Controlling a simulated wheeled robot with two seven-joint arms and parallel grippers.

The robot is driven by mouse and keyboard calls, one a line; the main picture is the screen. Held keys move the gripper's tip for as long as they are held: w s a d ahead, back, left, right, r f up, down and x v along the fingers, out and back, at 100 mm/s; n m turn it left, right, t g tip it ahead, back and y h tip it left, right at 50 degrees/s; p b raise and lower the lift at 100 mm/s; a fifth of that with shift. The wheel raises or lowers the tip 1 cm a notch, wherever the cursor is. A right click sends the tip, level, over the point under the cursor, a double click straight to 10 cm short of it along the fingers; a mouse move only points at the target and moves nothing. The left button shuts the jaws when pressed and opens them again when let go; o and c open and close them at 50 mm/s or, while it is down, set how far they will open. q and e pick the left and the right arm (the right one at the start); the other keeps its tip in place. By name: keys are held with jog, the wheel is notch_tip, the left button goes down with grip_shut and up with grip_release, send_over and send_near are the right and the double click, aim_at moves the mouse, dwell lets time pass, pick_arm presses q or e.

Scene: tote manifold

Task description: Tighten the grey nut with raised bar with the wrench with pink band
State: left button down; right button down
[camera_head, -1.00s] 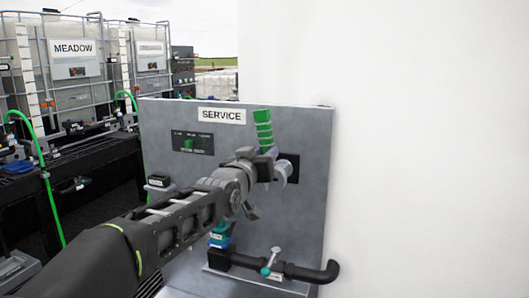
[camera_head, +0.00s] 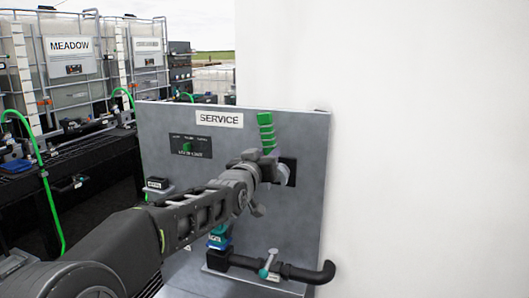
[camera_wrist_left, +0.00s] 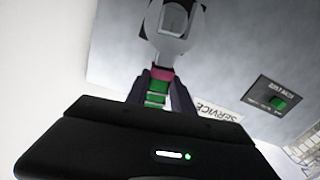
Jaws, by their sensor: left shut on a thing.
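My left gripper (camera_head: 270,166) is in front of the upright grey service panel and shut on the wrench's handle. The wrench's green ribbed handle (camera_head: 266,130) sticks up above the gripper. In the left wrist view the green handle (camera_wrist_left: 155,98) is between the fingers (camera_wrist_left: 158,88), with the pink band (camera_wrist_left: 161,72) just past them. The grey wrench head (camera_wrist_left: 168,45) lies beyond, overlapping a light grey piece that looks like the nut (camera_wrist_left: 175,18). I cannot tell whether the head is fully seated around it. In the head view my gripper hides most of the nut. My right gripper is not in view.
The grey panel (camera_head: 310,215) carries a SERVICE sign (camera_head: 220,119) and a small dark plate with a green knob (camera_head: 188,147). A white wall (camera_head: 430,150) stands close on the right.

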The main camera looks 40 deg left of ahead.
pick_arm(q)
jog(key=shift+r+p+x, duration=0.2)
jog(key=shift+p+x, duration=1.55)
jog(key=shift+x, duration=0.05)
jog(key=p, duration=0.1)
jog(key=d+m+p, duration=0.1)
jog(key=shift+w+r+p, duration=0.15)
jog(key=shift+p, duration=0.15)
jog(key=shift+d+m, duration=0.1)
jog(key=shift+m, duration=0.3)
jog(key=shift+w+d+f+m+b, duration=0.2)
jog(key=shift+d+f+m+b, duration=0.1)
jog(key=shift+d+m, duration=0.1)
jog(key=b+v, duration=0.4)
jog(key=v, duration=0.3)
jog(key=shift+b, duration=0.35)
